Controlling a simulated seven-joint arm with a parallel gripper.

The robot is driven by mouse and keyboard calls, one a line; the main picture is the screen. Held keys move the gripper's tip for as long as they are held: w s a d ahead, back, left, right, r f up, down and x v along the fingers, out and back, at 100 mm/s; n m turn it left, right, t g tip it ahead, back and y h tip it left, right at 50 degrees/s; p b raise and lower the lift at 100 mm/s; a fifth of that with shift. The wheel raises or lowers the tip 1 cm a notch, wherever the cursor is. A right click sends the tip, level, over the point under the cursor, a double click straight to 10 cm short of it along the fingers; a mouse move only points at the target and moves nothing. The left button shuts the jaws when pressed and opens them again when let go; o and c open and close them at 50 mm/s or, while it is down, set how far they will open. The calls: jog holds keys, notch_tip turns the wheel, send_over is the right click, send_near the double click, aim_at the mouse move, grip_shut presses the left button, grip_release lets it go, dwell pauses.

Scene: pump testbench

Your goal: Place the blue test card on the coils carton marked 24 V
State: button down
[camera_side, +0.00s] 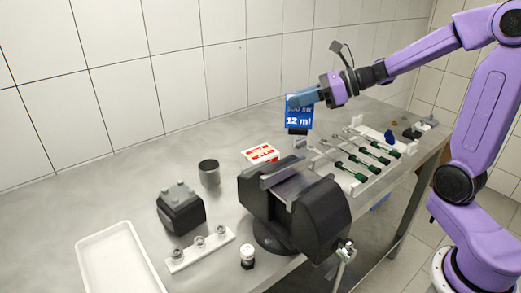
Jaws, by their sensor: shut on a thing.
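My gripper (298,100) is shut on the blue test card (299,118), with the jaws across its upper part. The card hangs roughly upright above the rear of the bench, its white print facing the camera; "12 ml" is readable and the line above is partly covered. A small red and white carton (261,153) lies on the bench below and to the left of the card, clear of it. Its print is too small to read surely, so I cannot confirm a 24 V mark. Its top looks bare.
A large dark machine (325,215) stands just in front of the carton. A metal cup (209,172) and a grey-black block (180,207) are to the left. Green-handled tools (352,168) lie in a rack at right. An empty white tray (112,262) is at front left.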

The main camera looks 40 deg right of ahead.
jog(key=shift+w+a, duration=0.1)
jog(key=shift+w, duration=0.35)
jog(key=shift+w+a+f, duration=0.2)
jog(key=shift+w+f, duration=3)
jog(key=shift+w, duration=0.1)
jog(key=shift+w+a+f, duration=0.2)
jog(key=shift+w+f, duration=3)
jog(key=shift+w, duration=0.1)
jog(key=shift+f, duration=0.15)
jog(key=c, duration=1.3)
grip_release()
jog(key=shift+o, duration=0.2)
